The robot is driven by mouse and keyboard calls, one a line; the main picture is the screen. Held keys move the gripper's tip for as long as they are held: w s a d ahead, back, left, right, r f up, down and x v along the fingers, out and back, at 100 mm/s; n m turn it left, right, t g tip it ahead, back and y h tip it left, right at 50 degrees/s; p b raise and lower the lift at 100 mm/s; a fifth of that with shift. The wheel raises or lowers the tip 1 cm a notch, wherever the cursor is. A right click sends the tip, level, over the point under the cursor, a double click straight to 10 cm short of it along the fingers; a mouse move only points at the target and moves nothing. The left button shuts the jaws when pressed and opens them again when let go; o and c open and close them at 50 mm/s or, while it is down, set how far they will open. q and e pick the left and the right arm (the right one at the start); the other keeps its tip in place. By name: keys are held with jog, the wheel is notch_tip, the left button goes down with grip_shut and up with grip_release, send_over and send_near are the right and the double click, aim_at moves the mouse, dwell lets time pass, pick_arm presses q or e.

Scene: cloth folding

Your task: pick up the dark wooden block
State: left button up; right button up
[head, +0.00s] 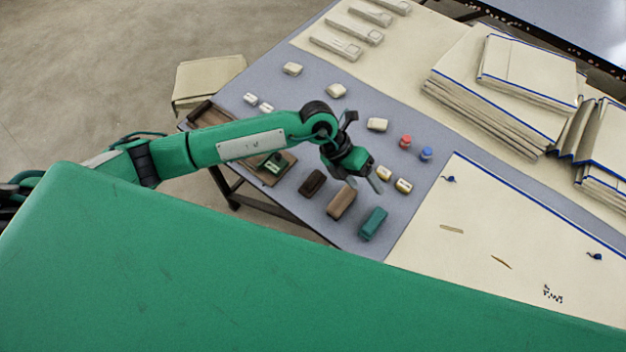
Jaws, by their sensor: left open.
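The dark wooden block (312,183) lies on the grey table, left of a lighter brown block (341,202). A green block (373,223) lies further right in the same slanting row. My left gripper (364,183) is open and empty. It is above the table, up and to the right of the dark block and just beyond the brown one. Nothing covers the dark block. My right gripper is not in view.
Small pale blocks, a red jar (405,141) and a blue jar (426,154) stand near the gripper. A brown tray (273,178) lies left of the dark block. Stacks of folded cream cloth (490,85) fill the right. My green body covers the foreground.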

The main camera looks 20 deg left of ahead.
aim_at(313, 178)
pick_arm(q)
jog(key=w+a+f+t+y, duration=0.1)
jog(key=w+a+y, duration=0.25)
jog(key=a, duration=0.35)
jog(key=w+a+f+y, duration=0.1)
jog(key=w+a+y, duration=0.1)
jog(key=a+y, duration=0.35)
jog(key=shift+h, duration=0.7)
jog(key=f, duration=0.3)
jog(key=f+p, duration=0.1)
jog(key=f, duration=0.1)
jog(key=a+f+p, duration=0.1)
jog(key=f, duration=0.2)
jog(key=shift+s+f, duration=0.1)
jog(key=shift+f, duration=0.25)
jog(key=shift+s+f+p, duration=0.15)
jog(key=shift+f+p, duration=0.4)
jog(key=shift+p, duration=0.15)
notch_tip(313, 178, down, 3)
jog(key=shift+s+f+p, duration=0.1)
jog(key=shift+p, duration=0.45)
jog(key=shift+f, duration=0.45)
jog(key=c, duration=1.2)
jog(key=shift+o, duration=0.2)
jog(key=shift+r, duration=0.2)
